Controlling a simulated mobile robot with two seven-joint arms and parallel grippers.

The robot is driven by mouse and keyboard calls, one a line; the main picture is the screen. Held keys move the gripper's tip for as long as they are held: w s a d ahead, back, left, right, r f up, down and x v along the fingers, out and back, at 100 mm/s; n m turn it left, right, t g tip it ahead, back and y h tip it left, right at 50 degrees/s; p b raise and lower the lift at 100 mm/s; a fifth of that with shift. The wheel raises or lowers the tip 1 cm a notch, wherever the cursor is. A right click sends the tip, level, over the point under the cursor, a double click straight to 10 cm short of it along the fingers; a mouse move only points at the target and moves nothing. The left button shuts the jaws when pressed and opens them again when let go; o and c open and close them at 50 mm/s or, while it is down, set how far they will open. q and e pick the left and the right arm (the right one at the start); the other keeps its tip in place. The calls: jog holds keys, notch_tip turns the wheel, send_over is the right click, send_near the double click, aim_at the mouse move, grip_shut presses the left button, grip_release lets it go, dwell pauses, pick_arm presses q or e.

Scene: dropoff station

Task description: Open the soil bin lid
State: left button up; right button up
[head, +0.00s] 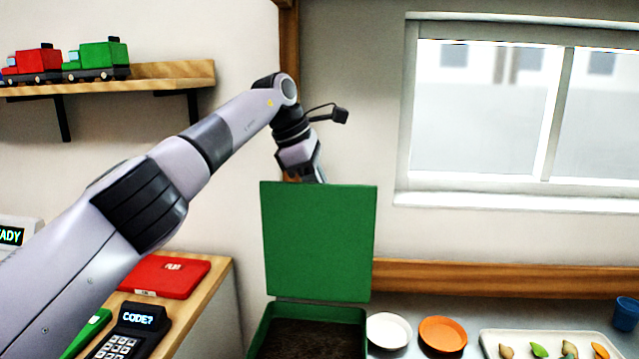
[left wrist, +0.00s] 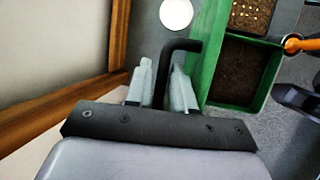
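The soil bin (head: 358,335) is green, with dark soil inside. Its green lid (head: 318,242) stands about upright at the bin's back edge, so the bin is open. My left gripper (left wrist: 162,62) is behind the lid, and its fingers are hidden by the lid in the head view. In the left wrist view the bent black handle (left wrist: 182,45) runs between its two fingers. Whether the fingers press on the handle or only stand around it is unclear. The lid (left wrist: 207,50) shows there as a green panel beside the fingers.
A white bowl (head: 389,331), an orange bowl (head: 443,335) and a tray (head: 490,340) with several small items stand right of the bin. A blue cup (head: 626,313) is at far right. A wooden desk (head: 222,278) with a red box (head: 166,277) and keypad (head: 128,335) lies left.

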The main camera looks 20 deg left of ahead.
pick_arm(q)
jog(key=shift+o, duration=0.6)
jog(key=shift+w+f, duration=0.15)
jog(key=shift+w, duration=0.05)
jog(key=shift+s+r, duration=0.1)
jog(key=shift+r, duration=0.1)
jog(key=v, duration=0.7)
jog(key=shift+a, duration=0.15)
